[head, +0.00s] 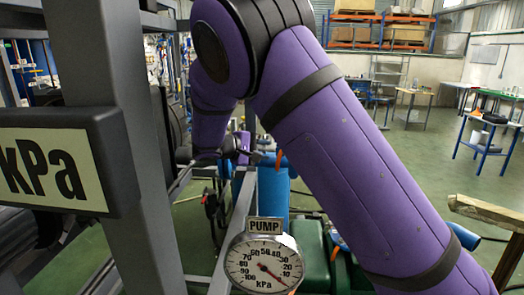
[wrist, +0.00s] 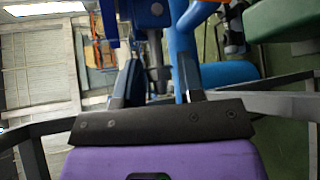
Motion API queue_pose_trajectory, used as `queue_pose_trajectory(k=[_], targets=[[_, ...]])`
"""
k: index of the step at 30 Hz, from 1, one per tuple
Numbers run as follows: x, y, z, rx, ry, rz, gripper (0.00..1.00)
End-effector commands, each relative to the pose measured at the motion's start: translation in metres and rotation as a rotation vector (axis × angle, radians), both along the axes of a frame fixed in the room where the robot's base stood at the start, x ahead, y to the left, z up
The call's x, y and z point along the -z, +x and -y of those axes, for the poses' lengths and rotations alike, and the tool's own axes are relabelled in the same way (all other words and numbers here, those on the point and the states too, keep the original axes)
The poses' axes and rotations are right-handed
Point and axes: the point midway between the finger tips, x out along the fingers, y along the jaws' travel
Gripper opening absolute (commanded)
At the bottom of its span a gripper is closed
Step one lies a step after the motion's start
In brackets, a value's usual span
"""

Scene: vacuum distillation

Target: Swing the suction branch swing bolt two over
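My gripper (wrist: 158,68) shows in the wrist view with its two dark fingers apart. A slim grey, bolt-like rod (wrist: 157,72) stands in the gap between them; I cannot tell whether a finger touches it, or surely whether it is swing bolt two. Blue pipework (wrist: 183,38) rises beside the right finger, and a darker blue fitting (wrist: 151,12) is at the top. In the head view my purple arm reaches down to the blue pipework behind the frame, and the gripper and bolt are too small and covered to make out.
A round PUMP gauge (head: 265,264) stands low in front in the head view. A grey post (head: 115,110) with a kPa sign (head: 50,172) fills the left. Green equipment (head: 318,262) sits beneath my arm. Open floor and workbenches (head: 488,138) lie to the right.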

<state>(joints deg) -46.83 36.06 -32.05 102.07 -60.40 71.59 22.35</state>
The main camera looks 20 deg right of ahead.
Motion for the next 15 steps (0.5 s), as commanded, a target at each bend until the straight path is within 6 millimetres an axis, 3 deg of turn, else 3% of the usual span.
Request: queue_pose_trajectory(k=[6, 11, 15], targets=[[0.0000, 0.0000, 0.0001, 0.000, 0.000, 0.000, 0.35], [0.0000, 0.0000, -0.0001, 0.000, 0.000, 0.000, 0.00], [-0.0004, 0.0000, -0.0001, 0.000, 0.003, 0.001, 0.00]])
